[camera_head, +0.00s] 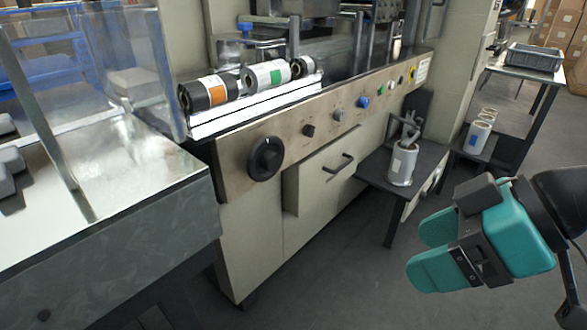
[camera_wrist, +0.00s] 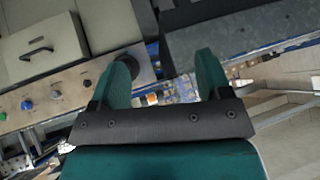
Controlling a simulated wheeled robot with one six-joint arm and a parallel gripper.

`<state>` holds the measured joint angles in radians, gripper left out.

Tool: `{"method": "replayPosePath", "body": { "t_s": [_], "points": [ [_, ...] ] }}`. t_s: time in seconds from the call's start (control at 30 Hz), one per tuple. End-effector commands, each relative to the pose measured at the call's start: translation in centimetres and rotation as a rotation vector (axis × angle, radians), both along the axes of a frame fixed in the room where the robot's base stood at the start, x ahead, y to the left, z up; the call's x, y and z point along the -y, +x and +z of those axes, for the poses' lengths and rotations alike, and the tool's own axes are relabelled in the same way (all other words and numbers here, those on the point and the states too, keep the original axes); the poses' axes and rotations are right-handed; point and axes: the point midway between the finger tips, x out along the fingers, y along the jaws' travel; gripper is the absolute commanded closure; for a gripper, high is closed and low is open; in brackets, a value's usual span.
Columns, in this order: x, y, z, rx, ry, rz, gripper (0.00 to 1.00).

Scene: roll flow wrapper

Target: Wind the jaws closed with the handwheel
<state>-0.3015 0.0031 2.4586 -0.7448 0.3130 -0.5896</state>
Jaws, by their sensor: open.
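The handwheel is a round black knob (camera_head: 266,158) on the left end of the beige control panel (camera_head: 225,175) in the head view. In the wrist view a dark round shape, partly hidden behind my left finger, appears to be the same wheel. My gripper (camera_head: 422,250) is at the lower right of the head view, well to the right of the wheel and apart from it. Its teal fingers are spread, with nothing between them, and they also show in the wrist view (camera_wrist: 165,75). I cannot make out the machine's jaws clearly.
Several labelled rolls (camera_head: 264,76) lie on a white ledge above the panel. A small dark shelf (camera_head: 418,165) with a grey canister (camera_head: 402,165) sticks out right of the drawer handle (camera_head: 338,164). A steel table (camera_head: 165,205) stands at left. Floor before the machine is clear.

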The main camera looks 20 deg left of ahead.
Motion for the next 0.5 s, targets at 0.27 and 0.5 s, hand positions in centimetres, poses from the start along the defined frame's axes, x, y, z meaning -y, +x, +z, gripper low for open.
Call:
{"method": "replayPosePath", "body": {
  "t_s": [0.27, 0.5],
  "points": [
    [-10.2, 7.9, -4.4, 0.653, 0.512, 0.259, 0.29],
    [-11.7, 13.4, -8.3, 1.052, 0.543, 0.123, 0.29]
  ]
}}
